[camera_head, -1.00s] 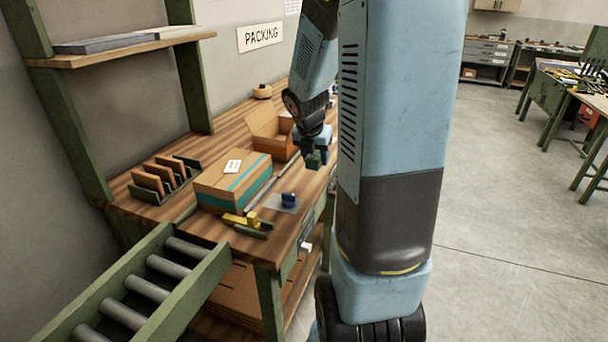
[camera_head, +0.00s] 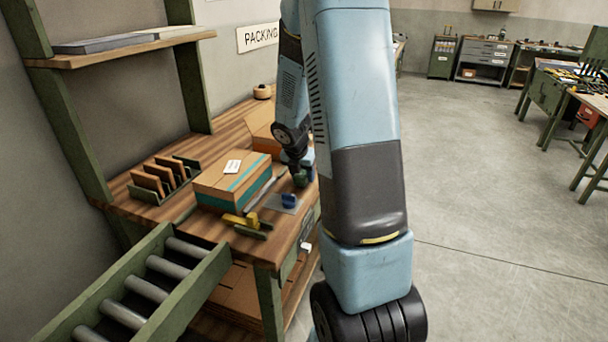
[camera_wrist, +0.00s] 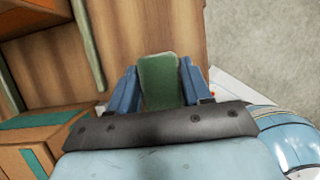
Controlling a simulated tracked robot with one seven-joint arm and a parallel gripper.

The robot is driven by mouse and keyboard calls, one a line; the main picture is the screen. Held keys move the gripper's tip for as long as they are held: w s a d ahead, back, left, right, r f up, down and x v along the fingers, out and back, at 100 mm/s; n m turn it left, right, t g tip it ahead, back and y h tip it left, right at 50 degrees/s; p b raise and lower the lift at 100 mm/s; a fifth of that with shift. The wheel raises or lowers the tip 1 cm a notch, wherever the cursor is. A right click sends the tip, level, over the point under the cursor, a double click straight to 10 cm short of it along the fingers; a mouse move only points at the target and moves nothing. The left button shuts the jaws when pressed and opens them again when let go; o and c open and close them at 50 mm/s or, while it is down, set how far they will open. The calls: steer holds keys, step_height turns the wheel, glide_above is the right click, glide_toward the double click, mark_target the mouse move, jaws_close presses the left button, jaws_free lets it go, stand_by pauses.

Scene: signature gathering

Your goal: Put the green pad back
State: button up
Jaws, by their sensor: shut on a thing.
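The green pad (camera_wrist: 160,78) is between the two blue fingers of my gripper (camera_wrist: 158,88) in the wrist view, with wooden tabletop below it. In the head view my gripper (camera_head: 301,174) is low over the right edge of the packing bench, and the pad shows only as a small dark green patch. I cannot tell whether the green pad touches the bench.
A closed carton (camera_head: 222,188) with a teal stripe lies left of my gripper, with an open carton (camera_head: 262,128) behind. Yellow tape dispenser (camera_head: 238,220) sits near the bench front. A slotted rack (camera_head: 165,178) is farther left. A roller conveyor (camera_head: 150,285) meets the bench front.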

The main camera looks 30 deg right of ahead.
steer(key=shift+f, duration=0.2)
steer(key=shift+f, duration=0.1)
steer(key=o, duration=0.9)
steer(key=shift+o, duration=0.2)
steer(key=s+a+r+m, duration=0.4)
steer(key=r, duration=0.3)
steer(key=s+a+r+m+t, duration=0.1)
steer(key=s+a+r+m, duration=0.25)
steer(key=r, duration=0.35)
steer(key=s+a+r+m, duration=0.4)
steer(key=s+r+m, duration=0.1)
steer(key=r, duration=0.3)
steer(key=s+a+r+m+t+y, duration=0.1)
steer(key=s+a+r+m, duration=0.1)
steer(key=s+m, duration=0.4)
steer(key=s+a+r+m+y, duration=0.2)
steer(key=s+a+m, duration=0.2)
steer(key=s+m, duration=0.3)
steer(key=shift+s+a+t+y, duration=0.15)
steer(key=shift+a+t+y, duration=0.15)
steer(key=shift+a+t, duration=0.1)
steer(key=shift+r, duration=0.1)
